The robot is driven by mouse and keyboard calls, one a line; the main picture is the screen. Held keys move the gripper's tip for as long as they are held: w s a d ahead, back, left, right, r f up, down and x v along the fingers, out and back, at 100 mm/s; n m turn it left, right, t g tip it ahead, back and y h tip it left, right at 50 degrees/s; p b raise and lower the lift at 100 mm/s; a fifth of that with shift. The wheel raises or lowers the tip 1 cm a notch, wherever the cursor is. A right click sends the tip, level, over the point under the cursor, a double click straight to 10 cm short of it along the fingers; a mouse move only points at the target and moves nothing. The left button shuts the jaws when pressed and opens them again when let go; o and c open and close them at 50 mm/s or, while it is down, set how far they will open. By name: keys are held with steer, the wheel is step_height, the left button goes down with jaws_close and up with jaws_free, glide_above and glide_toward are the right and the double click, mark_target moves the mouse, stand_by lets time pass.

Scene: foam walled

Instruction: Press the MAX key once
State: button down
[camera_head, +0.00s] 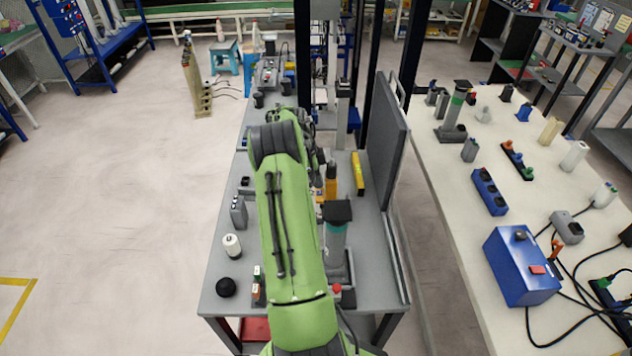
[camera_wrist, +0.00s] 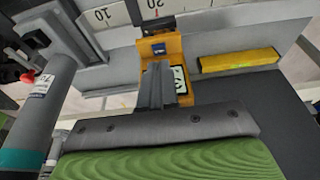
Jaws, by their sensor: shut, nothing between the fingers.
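A yellow-orange instrument (camera_wrist: 172,50) stands in the middle of the wrist view, with a small blue label on top and a pale display with dark digits beside my fingers. It also shows in the head view (camera_head: 331,182), right of my arm. My gripper (camera_wrist: 162,70) is shut and empty, its grey fingers pointing at the instrument's front and covering part of it. I cannot tell whether the fingertips touch it. No MAX lettering is readable, and the key may be hidden behind the fingers. In the head view my arm hides the gripper.
A yellow bar (camera_wrist: 238,60) lies right of the instrument. A grey post with a teal band (camera_wrist: 35,115) stands close on the left, its dark-topped form also in the head view (camera_head: 337,225). A dark upright panel (camera_head: 388,140) borders the grey bench's right side.

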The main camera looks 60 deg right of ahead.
steer(key=v, duration=1)
steer(key=shift+r, duration=0.35)
steer(key=shift+w, duration=0.15)
